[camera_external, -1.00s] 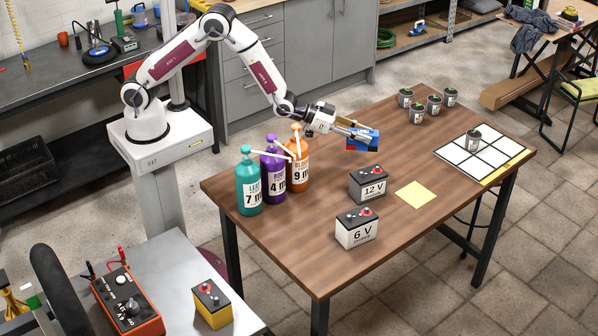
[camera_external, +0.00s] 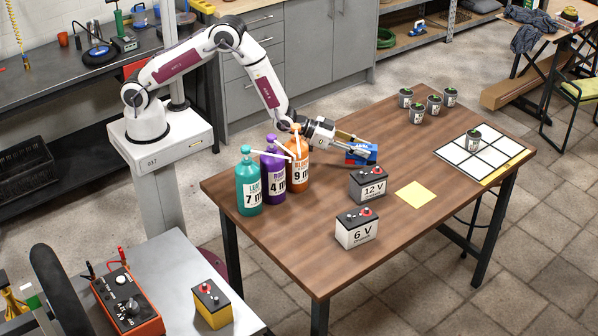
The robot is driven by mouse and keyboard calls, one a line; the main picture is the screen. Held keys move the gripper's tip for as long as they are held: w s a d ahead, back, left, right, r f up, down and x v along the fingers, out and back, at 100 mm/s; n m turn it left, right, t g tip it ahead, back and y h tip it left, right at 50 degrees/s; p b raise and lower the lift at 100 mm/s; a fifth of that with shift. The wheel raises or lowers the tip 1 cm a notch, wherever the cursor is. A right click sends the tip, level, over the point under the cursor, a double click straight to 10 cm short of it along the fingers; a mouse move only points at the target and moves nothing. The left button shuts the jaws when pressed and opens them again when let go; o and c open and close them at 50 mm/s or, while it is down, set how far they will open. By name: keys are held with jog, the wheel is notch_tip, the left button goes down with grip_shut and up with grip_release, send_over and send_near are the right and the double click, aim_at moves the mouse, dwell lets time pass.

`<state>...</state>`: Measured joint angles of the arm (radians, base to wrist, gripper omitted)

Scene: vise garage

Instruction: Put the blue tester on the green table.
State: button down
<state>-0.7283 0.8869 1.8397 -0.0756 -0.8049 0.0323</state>
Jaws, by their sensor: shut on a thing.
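My gripper (camera_external: 354,150) is shut on a small blue box (camera_external: 371,157) with a red patch, which may be the blue tester. The box is at the far side of the brown wooden table (camera_external: 300,245), behind the 12 V battery (camera_external: 369,186). I cannot tell whether it touches the tabletop. The fingers partly cover it. I see no green table; the main tabletop is brown wood.
Teal, purple and orange bottles (camera_external: 248,185) stand left of my gripper. A 6 V battery (camera_external: 357,230) and a yellow square (camera_external: 415,195) lie nearer. Several dark jars and a white grid board (camera_external: 458,160) are right. An orange tester (camera_external: 128,304) sits on the grey bench.

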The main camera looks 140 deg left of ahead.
jog(key=shift+f, duration=1.55)
jog(key=shift+f, duration=0.15)
jog(key=c, duration=1.6)
grip_release()
jog(key=shift+c, duration=0.2)
jog(key=shift+r, duration=0.2)
jog(key=v, duration=1.2)
jog(key=shift+o, duration=0.4)
jog(key=shift+f, duration=0.1)
